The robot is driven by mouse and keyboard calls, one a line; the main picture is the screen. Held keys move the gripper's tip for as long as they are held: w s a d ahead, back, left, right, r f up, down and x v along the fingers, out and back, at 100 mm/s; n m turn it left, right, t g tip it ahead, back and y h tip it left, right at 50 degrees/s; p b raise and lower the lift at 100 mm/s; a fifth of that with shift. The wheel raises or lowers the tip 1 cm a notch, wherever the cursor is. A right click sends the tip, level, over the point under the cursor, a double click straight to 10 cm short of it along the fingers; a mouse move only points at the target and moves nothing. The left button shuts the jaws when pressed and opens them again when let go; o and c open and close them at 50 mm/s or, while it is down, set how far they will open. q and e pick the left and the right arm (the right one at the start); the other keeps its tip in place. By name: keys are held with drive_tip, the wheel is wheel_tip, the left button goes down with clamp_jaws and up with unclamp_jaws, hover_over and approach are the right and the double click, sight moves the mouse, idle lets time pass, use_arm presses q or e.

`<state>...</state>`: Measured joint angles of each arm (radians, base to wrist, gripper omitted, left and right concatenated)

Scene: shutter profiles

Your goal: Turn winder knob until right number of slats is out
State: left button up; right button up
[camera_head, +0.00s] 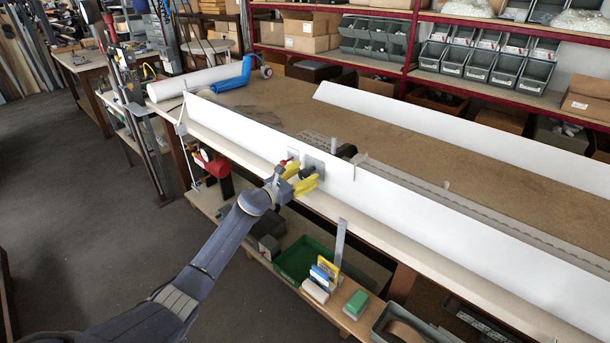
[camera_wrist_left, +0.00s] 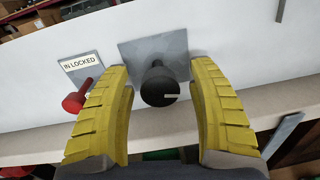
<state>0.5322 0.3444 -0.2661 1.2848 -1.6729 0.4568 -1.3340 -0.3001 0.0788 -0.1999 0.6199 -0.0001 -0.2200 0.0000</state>
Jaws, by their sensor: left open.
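A black winder knob (camera_wrist_left: 158,86) with a pale mark on its right side sits on a grey square plate (camera_wrist_left: 172,50) on the white panel (camera_head: 240,131). My left gripper (camera_head: 304,179) reaches the panel from the front. In the left wrist view its yellow fingers (camera_wrist_left: 164,100) are open, one on each side of the knob, with gaps between. To the left of the knob is a red lever (camera_wrist_left: 78,98) on a plate labelled "IN LOCKED" (camera_wrist_left: 82,66). The slats cannot be made out clearly. My right gripper is not in view.
A long workbench (camera_head: 265,100) runs behind the panel, with another white profile (camera_head: 450,125) along its back. A lower shelf holds a green bin (camera_head: 303,257) and small boxes (camera_head: 322,275). A blue tool (camera_head: 232,80) lies at the far left end.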

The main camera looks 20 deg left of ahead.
use_arm(q)
drive_tip(key=shift+c, duration=0.5)
clamp_jaws()
drive_tip(key=shift+n, duration=0.6)
drive_tip(key=n, duration=0.3)
drive_tip(key=shift+n, duration=0.4)
drive_tip(key=n, duration=0.5)
drive_tip(key=shift+n+t, duration=0.3)
drive_tip(key=n, duration=0.6)
drive_tip(key=shift+w+r+n+y, duration=0.1)
drive_tip(key=shift+n+y, duration=0.2)
drive_tip(key=shift+n, duration=0.1)
drive_tip(key=shift+a+n+t+y, duration=0.15)
drive_tip(key=shift+n+t+y, duration=0.2)
drive_tip(key=shift+n, duration=1.95)
